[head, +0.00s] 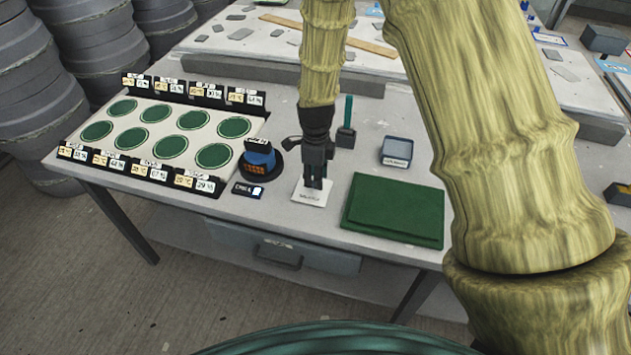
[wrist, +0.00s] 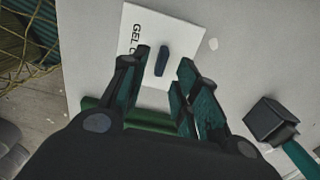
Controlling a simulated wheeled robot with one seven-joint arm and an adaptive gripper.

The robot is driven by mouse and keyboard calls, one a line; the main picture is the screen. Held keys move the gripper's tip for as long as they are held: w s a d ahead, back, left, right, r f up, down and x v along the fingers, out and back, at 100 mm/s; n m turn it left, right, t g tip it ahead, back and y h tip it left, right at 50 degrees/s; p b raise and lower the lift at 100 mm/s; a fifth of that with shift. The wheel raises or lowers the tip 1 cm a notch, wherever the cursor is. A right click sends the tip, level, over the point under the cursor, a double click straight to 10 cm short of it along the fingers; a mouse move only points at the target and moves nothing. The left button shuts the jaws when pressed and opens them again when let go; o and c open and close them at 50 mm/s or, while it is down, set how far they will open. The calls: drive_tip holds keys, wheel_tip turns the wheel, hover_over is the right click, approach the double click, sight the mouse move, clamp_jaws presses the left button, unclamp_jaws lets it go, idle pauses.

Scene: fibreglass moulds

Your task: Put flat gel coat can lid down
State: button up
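A flat white square plate (head: 303,195) lies on the table, with lettering that starts "GEL C" in the wrist view (wrist: 186,25). I take it for the gel coat can lid. A small dark blue piece (wrist: 162,60), like a handle, stands near its middle. My gripper (head: 317,182) points down over the plate. In the wrist view its two fingers are apart, one on each side of the dark piece, with a gap showing at both sides. The head view hides the dark piece behind the fingers. No can is clearly visible.
A green slab (head: 395,208) lies close to the right. A blue item on a black disc (head: 259,160) and a black label (head: 248,190) are close on the left. Behind stand a dark block with a green handle (head: 346,135) and a small tray (head: 397,151). A board with green circles (head: 118,136) lies farther left.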

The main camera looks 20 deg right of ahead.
wheel_tip(320, 180, up, 10)
drive_tip(key=b, duration=0.2)
drive_tip(key=shift+f, duration=0.25)
idle(0.4)
